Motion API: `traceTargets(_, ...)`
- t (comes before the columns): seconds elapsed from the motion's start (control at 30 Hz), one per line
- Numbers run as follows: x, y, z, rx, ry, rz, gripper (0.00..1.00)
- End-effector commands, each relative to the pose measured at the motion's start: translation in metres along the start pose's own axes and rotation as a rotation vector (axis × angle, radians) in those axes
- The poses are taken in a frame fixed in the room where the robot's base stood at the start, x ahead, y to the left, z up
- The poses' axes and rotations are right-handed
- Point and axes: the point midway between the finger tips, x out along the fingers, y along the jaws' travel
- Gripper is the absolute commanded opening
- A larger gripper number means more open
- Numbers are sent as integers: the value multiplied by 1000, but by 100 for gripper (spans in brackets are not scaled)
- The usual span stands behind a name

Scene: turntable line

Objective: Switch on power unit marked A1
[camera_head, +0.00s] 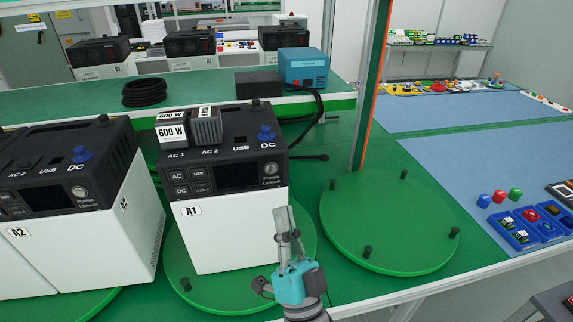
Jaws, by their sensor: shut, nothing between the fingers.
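The power unit marked A1 (237,222) stands upright on a green turntable, white below with a black top. Its label, a dark screen, small buttons at the left and a round power button (271,169) at the right are on the front. A blue DC plug and two grey 600 W adapters (189,128) sit on top. The screen looks dark. My gripper (284,218) is shut and empty, pointing up in front of the unit's lower right, below the power button. I cannot tell whether it touches the front.
Another power unit marked A2 (75,205) stands at the left. An empty green turntable (389,222) with black pegs is at the right. An orange-edged post (370,90) rises behind it. Blue bins (540,228) lie on the far right mat. A blue box (303,68) stands behind.

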Motion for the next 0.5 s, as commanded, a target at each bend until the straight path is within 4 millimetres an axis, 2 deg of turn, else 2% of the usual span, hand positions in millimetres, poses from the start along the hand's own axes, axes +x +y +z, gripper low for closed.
traceTargets(0.5, 6, -1, 1, 7, 5, -6, 0)
